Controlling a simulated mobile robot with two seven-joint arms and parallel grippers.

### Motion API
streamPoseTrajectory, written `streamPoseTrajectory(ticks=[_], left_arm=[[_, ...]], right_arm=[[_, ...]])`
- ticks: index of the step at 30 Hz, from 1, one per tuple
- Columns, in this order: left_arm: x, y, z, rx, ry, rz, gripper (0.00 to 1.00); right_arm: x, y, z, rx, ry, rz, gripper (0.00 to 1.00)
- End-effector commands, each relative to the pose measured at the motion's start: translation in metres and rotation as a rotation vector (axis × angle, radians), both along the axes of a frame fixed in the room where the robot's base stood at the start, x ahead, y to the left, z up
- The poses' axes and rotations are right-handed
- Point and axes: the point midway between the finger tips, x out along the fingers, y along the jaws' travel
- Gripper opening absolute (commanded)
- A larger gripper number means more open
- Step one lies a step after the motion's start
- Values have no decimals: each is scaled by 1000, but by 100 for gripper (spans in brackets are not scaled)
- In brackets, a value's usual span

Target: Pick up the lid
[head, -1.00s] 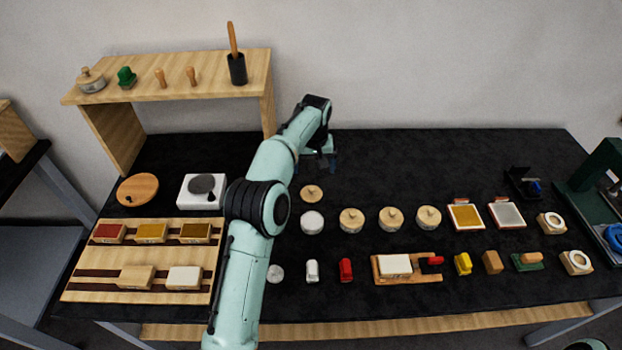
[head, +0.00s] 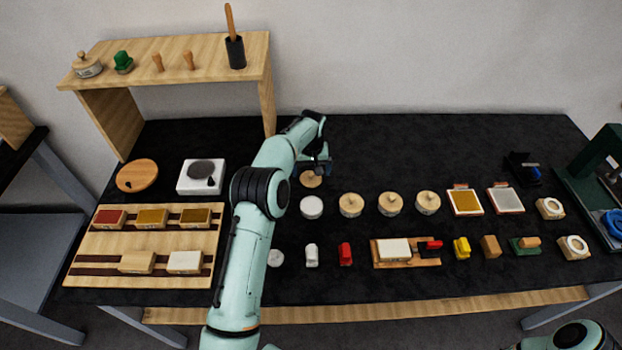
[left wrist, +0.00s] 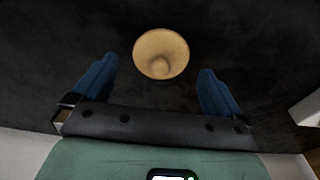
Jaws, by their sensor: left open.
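The lid (head: 311,180) is a round, light wooden disc with a knob, lying on the black tabletop behind a white round pot. In the left wrist view the lid (left wrist: 161,53) shows beyond my fingers, centred between them, knob toward the camera. My left gripper (head: 313,168) is above and just behind the lid in the head view, partly covering its far edge. In the left wrist view the two blue fingers of my left gripper (left wrist: 157,85) are wide apart, with nothing between them. My right gripper is not in view.
The white-topped pot (head: 311,207) stands just in front of the lid. Lidded wooden jars (head: 350,204) stand in a row to its right. A wooden shelf (head: 180,76) rises at the back left. The black table (head: 420,150) is clear behind the jars.

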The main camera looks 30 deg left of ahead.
Motion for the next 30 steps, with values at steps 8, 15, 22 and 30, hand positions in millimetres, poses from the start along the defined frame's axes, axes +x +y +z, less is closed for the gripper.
streamPoseTrajectory(ticks=[8, 15, 22, 30], left_arm=[[3, 3, -27, 1, -2, 0, 100], [3, 3, -26, 1, -1, 0, 64], [3, 3, -26, 1, -1, 0, 46], [2, 3, -23, 1, -2, 0, 46]], right_arm=[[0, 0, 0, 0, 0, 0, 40], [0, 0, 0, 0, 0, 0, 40], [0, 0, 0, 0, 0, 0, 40], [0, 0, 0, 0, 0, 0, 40]])
